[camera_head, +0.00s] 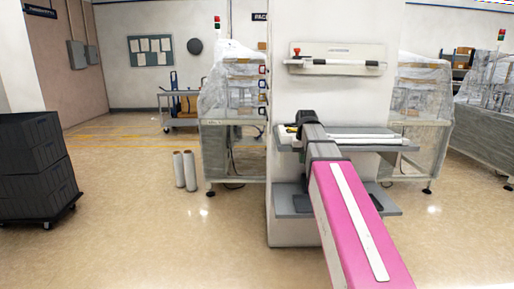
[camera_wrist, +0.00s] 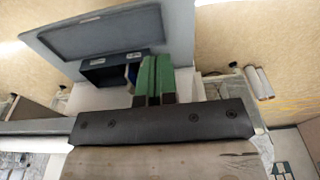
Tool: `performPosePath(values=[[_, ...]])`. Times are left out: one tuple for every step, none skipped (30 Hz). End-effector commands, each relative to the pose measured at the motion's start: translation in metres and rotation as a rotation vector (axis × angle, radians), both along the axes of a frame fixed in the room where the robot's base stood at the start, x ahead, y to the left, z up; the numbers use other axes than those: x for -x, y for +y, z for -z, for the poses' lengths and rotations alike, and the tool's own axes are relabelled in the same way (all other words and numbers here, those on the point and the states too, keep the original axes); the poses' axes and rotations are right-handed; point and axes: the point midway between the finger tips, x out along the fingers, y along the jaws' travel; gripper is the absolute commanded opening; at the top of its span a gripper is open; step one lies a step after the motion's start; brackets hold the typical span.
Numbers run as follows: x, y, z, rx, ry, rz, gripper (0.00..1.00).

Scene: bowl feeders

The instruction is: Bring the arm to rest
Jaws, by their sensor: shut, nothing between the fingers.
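My arm, pink with a white strip, reaches forward from the bottom right of the head view toward a white pillar (camera_head: 285,90). Its dark end is over a grey-green shelf (camera_head: 375,144) on the pillar. My gripper shows in the wrist view (camera_wrist: 154,62) as two green fingers side by side, shut with nothing held. In the head view the fingers are hidden or too small to make out. I cannot tell whether the gripper touches anything.
A lower grey shelf (camera_head: 384,207) juts from the pillar. The wrist view shows a dark bin (camera_wrist: 98,74) near the fingers. Black crates (camera_head: 32,160) stand at left, white rolls (camera_head: 184,171) and a plastic-wrapped machine (camera_head: 229,95) nearer the pillar.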

Motion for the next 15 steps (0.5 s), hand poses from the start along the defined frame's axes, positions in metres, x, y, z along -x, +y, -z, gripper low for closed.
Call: performPosePath(values=[[0.01, 0.0, 0.023, 0.0, 0.01, 0.0, 0.0], [0.013, 0.0, 0.034, 0.0, 0.012, 0.0, 0.0], [0.018, 0.0, 0.049, 0.0, 0.017, 0.0, 0.0], [0.021, 0.0, 0.06, 0.0, 0.019, 0.0, 0.0], [0.025, 0.0, 0.072, 0.0, 0.023, 0.0, 0.0], [0.03, 0.0, 0.086, 0.0, 0.026, 0.0, 0.0], [0.035, 0.0, 0.097, 0.0, 0.029, 0.0, 0.0], [0.039, 0.0, 0.107, 0.0, 0.033, 0.0, 0.0], [0.045, 0.0, 0.121, 0.0, 0.036, 0.0, 0.0], [0.05, 0.0, 0.132, 0.0, 0.04, 0.0, 0.0], [0.054, 0.0, 0.141, 0.0, 0.041, 0.0, 0.0], [0.061, 0.0, 0.155, 0.0, 0.047, 0.0, 0.0], [0.066, 0.0, 0.164, 0.0, 0.048, 0.0, 0.0], [0.072, 0.0, 0.174, 0.0, 0.052, 0.0, 0.0], [0.079, 0.0, 0.187, 0.0, 0.056, 0.0, 0.0]])
